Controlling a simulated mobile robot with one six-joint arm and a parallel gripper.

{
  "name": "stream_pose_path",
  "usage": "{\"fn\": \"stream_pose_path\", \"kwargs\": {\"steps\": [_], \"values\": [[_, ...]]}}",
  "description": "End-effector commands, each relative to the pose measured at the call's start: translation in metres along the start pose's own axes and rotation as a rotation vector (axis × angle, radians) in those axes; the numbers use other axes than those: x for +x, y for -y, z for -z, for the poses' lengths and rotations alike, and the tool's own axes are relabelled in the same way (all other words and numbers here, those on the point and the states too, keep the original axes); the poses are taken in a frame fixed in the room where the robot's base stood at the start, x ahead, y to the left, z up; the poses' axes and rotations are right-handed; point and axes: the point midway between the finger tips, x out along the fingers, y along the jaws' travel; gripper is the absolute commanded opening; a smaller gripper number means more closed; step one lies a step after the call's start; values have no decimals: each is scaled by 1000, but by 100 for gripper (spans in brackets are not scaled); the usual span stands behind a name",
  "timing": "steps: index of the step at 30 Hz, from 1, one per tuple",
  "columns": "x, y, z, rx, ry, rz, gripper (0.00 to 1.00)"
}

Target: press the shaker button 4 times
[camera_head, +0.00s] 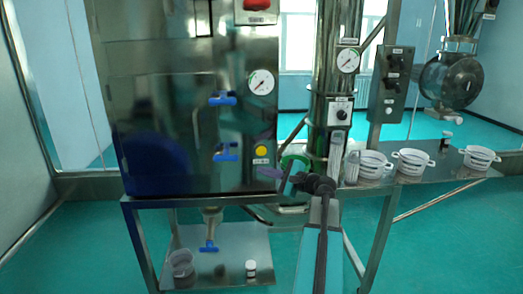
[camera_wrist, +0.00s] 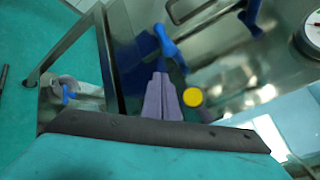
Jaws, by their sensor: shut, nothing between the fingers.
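The yellow round button (camera_head: 261,151) is on the front of the shiny steel cabinet (camera_head: 180,110), near its lower right corner, above a small label. The yellow button (camera_wrist: 193,97) also shows in the wrist view, just right of my fingers. My gripper (camera_head: 268,173) has purple fingers and is a little below the button in the head view. In the wrist view my gripper (camera_wrist: 160,76) is shut with nothing between its fingers. Its tips appear beside the button, not over it; I cannot tell the exact gap to the panel.
Blue valve handles (camera_head: 224,152) stick out left of the button, and a pressure gauge (camera_head: 261,82) is above it. A red button (camera_head: 257,5) is at the top. White sieve bowls (camera_head: 414,165) stand on the bench to the right. A lower shelf (camera_head: 225,262) holds small containers.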

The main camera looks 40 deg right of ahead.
Motion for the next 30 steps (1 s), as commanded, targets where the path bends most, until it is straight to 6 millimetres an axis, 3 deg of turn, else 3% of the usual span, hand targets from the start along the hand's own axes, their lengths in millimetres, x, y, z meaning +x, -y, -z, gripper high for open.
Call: {"fn": "stream_pose_path", "kwargs": {"steps": [4, 16, 30], "values": [[-10, 19, -4, 10, 5, 30, 0], [-10, 20, -4, 12, 6, 33, 0], [8, 35, 10, 12, 6, 33, 0]]}}
